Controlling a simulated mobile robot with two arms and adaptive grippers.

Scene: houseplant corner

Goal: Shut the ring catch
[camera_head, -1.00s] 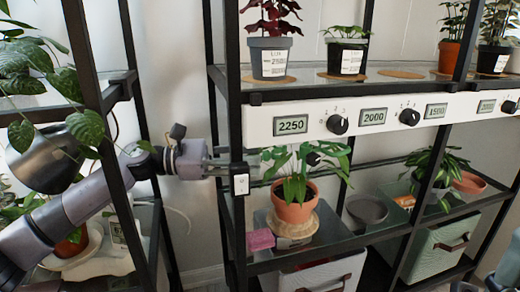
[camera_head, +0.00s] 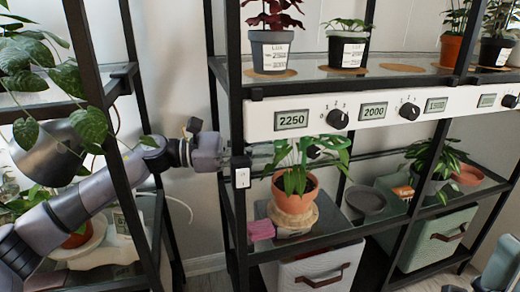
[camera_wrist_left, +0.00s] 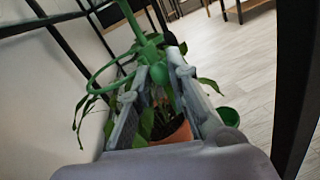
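The green ring catch (camera_wrist_left: 150,48) shows in the left wrist view, with a thin green hoop (camera_wrist_left: 92,80) curving out to its left among the leaves. I cannot tell whether the ring is closed. My left gripper (camera_wrist_left: 166,70) has its two fingers apart, with the catch at and just beyond the tips. Contact is unclear. Below lies the potted plant's orange pot (camera_wrist_left: 172,134). In the head view the plant stands in its terracotta pot (camera_head: 295,196) on the middle shelf. There my left gripper (camera_head: 250,152) reaches in from the left, partly hidden by the black post.
A black shelf post (camera_head: 236,110) stands in front of my left fingers, with a white switch plate (camera_head: 241,178) on it. A white panel with dials (camera_head: 338,118) runs above the plant. A pink block (camera_head: 261,229) and a grey saucer (camera_head: 366,199) flank the pot.

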